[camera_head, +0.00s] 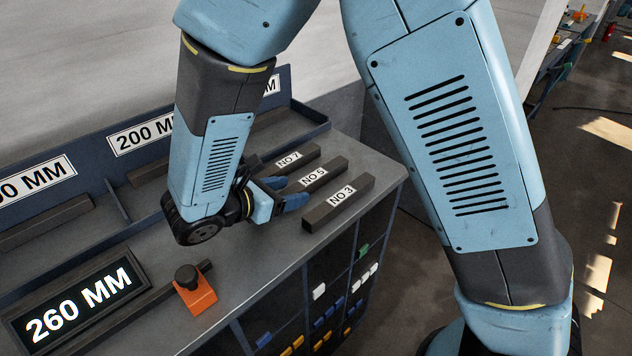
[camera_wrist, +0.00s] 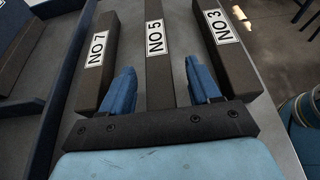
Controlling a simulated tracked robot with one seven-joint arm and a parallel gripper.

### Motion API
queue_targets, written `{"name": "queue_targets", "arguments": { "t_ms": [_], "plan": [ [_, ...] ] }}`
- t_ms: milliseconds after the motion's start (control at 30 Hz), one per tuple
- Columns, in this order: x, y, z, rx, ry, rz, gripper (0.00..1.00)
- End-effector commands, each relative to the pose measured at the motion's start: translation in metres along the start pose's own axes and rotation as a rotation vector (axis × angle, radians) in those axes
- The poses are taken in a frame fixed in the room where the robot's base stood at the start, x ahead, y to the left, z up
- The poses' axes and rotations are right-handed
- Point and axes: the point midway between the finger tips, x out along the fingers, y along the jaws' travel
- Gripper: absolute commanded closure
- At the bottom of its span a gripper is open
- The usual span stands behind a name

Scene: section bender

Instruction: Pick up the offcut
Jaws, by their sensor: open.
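Three dark square bars lie side by side on the bench top, labelled NO 7 (camera_head: 291,159), NO 5 (camera_head: 316,176) and NO 3 (camera_head: 340,198); which one is the offcut is not marked. All three also show in the wrist view, with NO 7 (camera_wrist: 103,40) left, NO 5 (camera_wrist: 156,65) in the middle and NO 3 (camera_wrist: 222,40) right. My gripper (camera_head: 286,191) is open at the near end of NO 5. In the wrist view its blue fingers (camera_wrist: 161,85) lie either side of NO 5, with gaps. The finger depth cannot be told.
A blue rack (camera_head: 115,190) at the back has compartments with length labels such as 200 MM; bars lie in it. A 260 MM display (camera_head: 78,305) and an orange block with a black knob (camera_head: 195,292) stand front left. Small parts drawers (camera_head: 335,290) are below the bench edge.

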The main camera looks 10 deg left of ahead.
Motion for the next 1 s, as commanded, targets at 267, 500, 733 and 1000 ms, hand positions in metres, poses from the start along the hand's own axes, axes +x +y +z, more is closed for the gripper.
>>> {"name": "queue_targets", "arguments": {
  "t_ms": [267,500,733,1000],
  "plan": [
    [0.031,0.002,-0.001,-0.002,0.000,-0.001,0.38],
    [0.031,0.002,-0.001,-0.001,0.000,0.000,0.42],
    [0.031,0.002,-0.001,-0.001,0.000,-0.001,0.64],
    [0.031,0.002,-0.001,-0.001,0.000,-0.001,0.90]
  ]
}}
